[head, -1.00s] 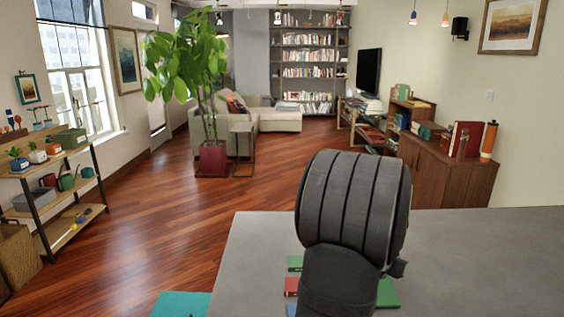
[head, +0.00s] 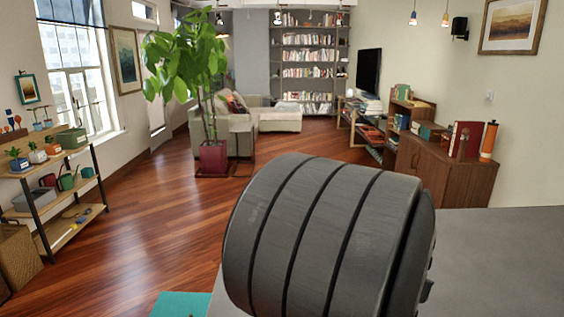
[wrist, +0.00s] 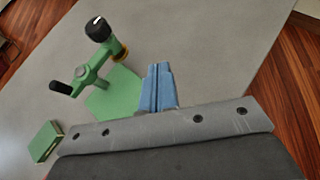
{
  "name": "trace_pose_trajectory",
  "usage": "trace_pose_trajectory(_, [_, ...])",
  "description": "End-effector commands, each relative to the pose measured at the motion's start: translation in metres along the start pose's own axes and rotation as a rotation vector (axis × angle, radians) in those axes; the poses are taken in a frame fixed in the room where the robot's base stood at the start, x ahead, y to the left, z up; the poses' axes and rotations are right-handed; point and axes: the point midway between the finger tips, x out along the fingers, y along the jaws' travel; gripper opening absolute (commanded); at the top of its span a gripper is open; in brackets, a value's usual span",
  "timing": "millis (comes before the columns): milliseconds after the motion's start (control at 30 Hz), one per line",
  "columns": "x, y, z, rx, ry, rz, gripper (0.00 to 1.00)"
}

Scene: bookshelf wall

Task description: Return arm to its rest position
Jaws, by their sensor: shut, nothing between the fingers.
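My gripper (wrist: 157,88) shows in the wrist view as two blue fingers pressed together, with nothing between them. It is above the grey table (wrist: 215,45). A green device (wrist: 96,72) with black knobs and a green base is on the table, just beyond and left of the fingertips in the picture. In the head view, my own dark grey arm link (head: 325,235) fills the lower middle and hides much of the table. My gripper does not show there.
Wooden floor shows past the table edges. In the head view, the table's right part (head: 500,255) is bare. A wooden cabinet (head: 445,170) with a red book and orange bottle stands behind.

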Motion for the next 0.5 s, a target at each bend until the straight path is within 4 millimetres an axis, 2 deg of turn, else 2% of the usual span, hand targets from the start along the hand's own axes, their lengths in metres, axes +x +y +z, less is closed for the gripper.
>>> trace_pose_trajectory(100, [-0.011, -0.009, 0.002, 0.001, -0.001, -0.001, 0.00])
trace_pose_trajectory(500, [0.036, 0.029, -0.007, -0.002, 0.003, 0.002, 0.00])
